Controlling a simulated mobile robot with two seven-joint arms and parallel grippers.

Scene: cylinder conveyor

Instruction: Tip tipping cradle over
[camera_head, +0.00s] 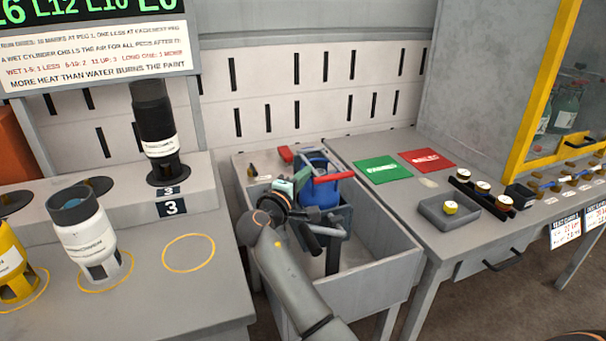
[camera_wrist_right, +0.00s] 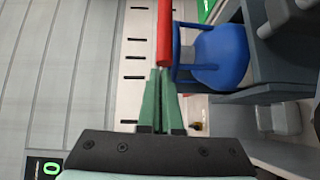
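The tipping cradle (camera_head: 335,222) is a grey frame with a red handle bar (camera_head: 333,177), standing in a grey open-topped basin. A blue cylinder (camera_head: 318,192) sits in it and looks upright; my gripper and the frame hide part of it. My right gripper (camera_head: 305,179) is at the left end of the red bar. In the right wrist view its green fingers (camera_wrist_right: 162,74) are close together with the red bar (camera_wrist_right: 163,32) at their tips, and the blue cylinder (camera_wrist_right: 218,55) is beside them. My left gripper is not in view.
The grey basin (camera_head: 385,275) surrounds the cradle. To the left, a black cylinder (camera_head: 154,125), a white cylinder (camera_head: 85,240) and a yellow one (camera_head: 12,265) stand on a stepped bench. To the right, a table holds a green mat (camera_head: 382,169), a red mat (camera_head: 427,160) and a small tray (camera_head: 448,222).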

